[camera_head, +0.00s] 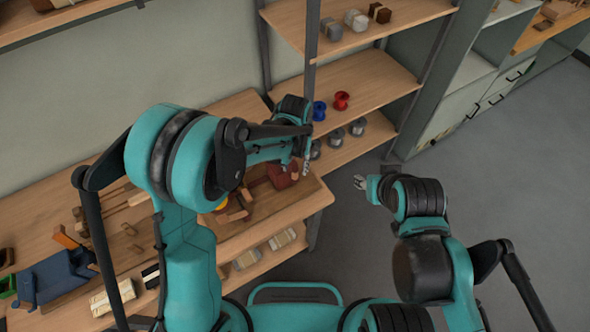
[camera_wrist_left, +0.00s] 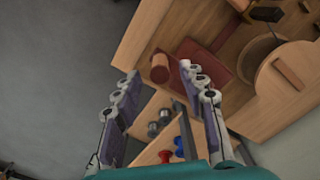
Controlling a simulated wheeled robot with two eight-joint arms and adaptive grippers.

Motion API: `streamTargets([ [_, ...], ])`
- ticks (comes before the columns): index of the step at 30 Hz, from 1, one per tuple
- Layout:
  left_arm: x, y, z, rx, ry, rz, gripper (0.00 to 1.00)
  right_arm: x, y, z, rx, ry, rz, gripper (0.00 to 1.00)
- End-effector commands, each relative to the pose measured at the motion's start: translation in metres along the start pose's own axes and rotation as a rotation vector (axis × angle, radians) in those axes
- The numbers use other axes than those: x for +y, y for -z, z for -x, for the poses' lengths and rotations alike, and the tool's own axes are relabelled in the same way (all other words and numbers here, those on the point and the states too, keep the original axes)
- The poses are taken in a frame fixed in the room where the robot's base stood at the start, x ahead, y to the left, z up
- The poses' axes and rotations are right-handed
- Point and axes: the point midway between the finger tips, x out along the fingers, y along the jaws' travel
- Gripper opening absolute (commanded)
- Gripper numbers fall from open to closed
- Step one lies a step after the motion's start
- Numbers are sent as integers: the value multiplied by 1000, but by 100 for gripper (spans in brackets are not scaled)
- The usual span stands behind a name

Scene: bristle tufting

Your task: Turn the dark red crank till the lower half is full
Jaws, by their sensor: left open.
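The dark red crank (camera_head: 283,176) is at the right end of the workbench in the head view, partly behind my left gripper (camera_head: 303,165). In the left wrist view the crank shows as a dark red arm (camera_wrist_left: 211,62) with a brownish-red round knob (camera_wrist_left: 160,69) at its end. My left gripper is open; in the left wrist view its two fingers (camera_wrist_left: 163,84) stand on either side of the knob's line. The knob appears just beyond the tips, and I cannot tell whether they touch it. My right gripper (camera_head: 360,183) looks open and empty over the floor.
Wooden machine parts (camera_head: 237,209) stand on the workbench (camera_head: 185,230), partly hidden by my left arm. A shelf behind holds a blue spool (camera_head: 319,110), a red spool (camera_head: 341,100) and grey spools (camera_head: 357,127). Floor at right is clear.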

Motion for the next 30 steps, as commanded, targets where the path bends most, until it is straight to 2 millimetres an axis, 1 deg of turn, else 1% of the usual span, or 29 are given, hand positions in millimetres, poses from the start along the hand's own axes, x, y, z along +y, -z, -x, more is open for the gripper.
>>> streamTargets([
  [1,0,0,-9,0,0,0,41,0,-1,-2,0,0,0,40],
  [3,0,0,-17,0,0,0,41,0,-2,-3,0,0,0,40],
  [6,0,0,-24,0,0,0,41,0,-2,-4,0,0,0,40],
  [15,0,0,-26,1,0,0,41,0,-2,-4,0,0,0,40],
  [16,0,0,-26,1,0,0,36,0,-2,-4,0,0,0,40],
  [17,0,0,-26,1,0,0,28,0,-2,-4,0,0,0,40],
  [18,0,0,-26,1,0,0,18,0,-2,-4,0,0,0,40],
  [20,0,0,-26,1,0,0,2,0,-2,-4,0,0,0,40],
  [21,0,0,-26,1,0,0,0,0,-2,-4,0,0,0,40],
  [30,1,1,-27,1,0,16,0,0,-3,-4,0,0,0,40],
])
